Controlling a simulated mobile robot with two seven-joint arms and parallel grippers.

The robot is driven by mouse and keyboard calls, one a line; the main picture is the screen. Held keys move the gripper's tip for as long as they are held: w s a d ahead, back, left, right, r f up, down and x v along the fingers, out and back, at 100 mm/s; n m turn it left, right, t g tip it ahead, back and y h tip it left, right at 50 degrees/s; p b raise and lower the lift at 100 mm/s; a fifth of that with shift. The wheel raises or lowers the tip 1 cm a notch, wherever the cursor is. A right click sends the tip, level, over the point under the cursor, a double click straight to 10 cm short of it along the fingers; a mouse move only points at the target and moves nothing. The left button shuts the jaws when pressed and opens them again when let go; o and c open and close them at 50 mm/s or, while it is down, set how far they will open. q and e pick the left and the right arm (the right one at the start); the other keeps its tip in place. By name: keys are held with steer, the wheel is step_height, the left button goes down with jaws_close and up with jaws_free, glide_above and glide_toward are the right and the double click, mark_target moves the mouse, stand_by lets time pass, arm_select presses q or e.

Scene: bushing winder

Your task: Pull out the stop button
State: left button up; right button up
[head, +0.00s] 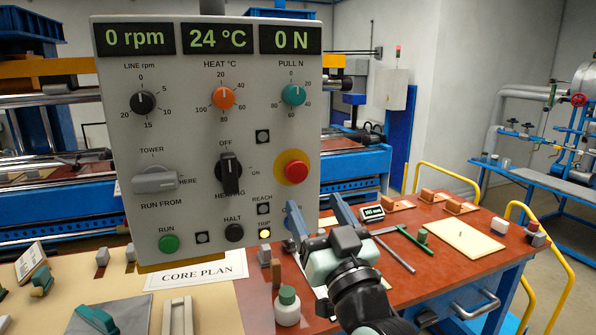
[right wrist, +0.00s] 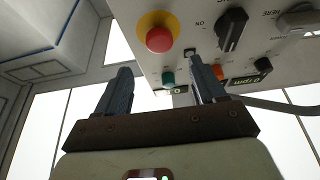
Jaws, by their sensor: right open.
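The stop button (head: 296,171) is a red mushroom head on a yellow disc, at the right side of the grey control panel (head: 200,125). It also shows in the right wrist view (right wrist: 159,39), at the top, beyond the fingertips. My right gripper (head: 314,206) is open and empty, just below and to the right of the button in the head view. In the right wrist view the right gripper (right wrist: 160,66) has its two fingers spread, with the button lined up roughly between them and apart from them. My left gripper is not in view.
The TRIP lamp (head: 264,233) glows yellow; the displays read 0 rpm, 24 °C and 0 N. A black HEATING switch (head: 230,174) is left of the button. Below stands a red-brown bench (head: 440,280) with small parts and a white bottle (head: 287,306).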

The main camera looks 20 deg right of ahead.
mark_target(298, 173)
steer(key=p+x, duration=0.3)
steer(key=x, duration=0.6)
steer(key=shift+f, duration=0.15)
